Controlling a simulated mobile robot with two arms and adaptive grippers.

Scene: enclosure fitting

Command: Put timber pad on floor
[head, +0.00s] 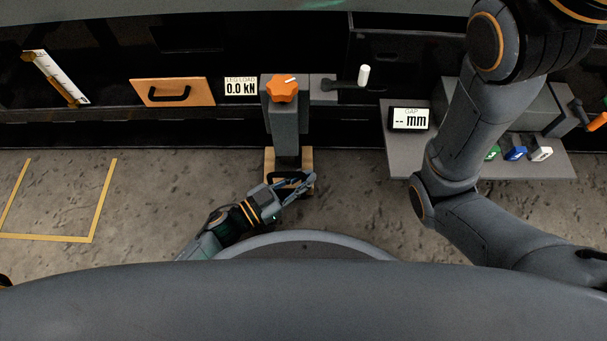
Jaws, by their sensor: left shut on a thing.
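The timber pad (270,158) is a light wooden block with a black handle, low at the foot of a grey post (286,130). My left gripper (297,185) reaches in from the lower left and is shut on the pad's handle. The gripper and handle hide part of the pad. The pad looks to be at floor level under the post, but I cannot tell whether it touches the floor (360,200). My right arm crosses the right side; its gripper is out of view.
An orange knob (283,88) tops the post, beside a load display (241,86) reading 0.0 kN. A grey shelf (400,160) at right holds a gap display (408,118) and small coloured blocks (515,153). A yellow outline (97,200) marks bare floor at left.

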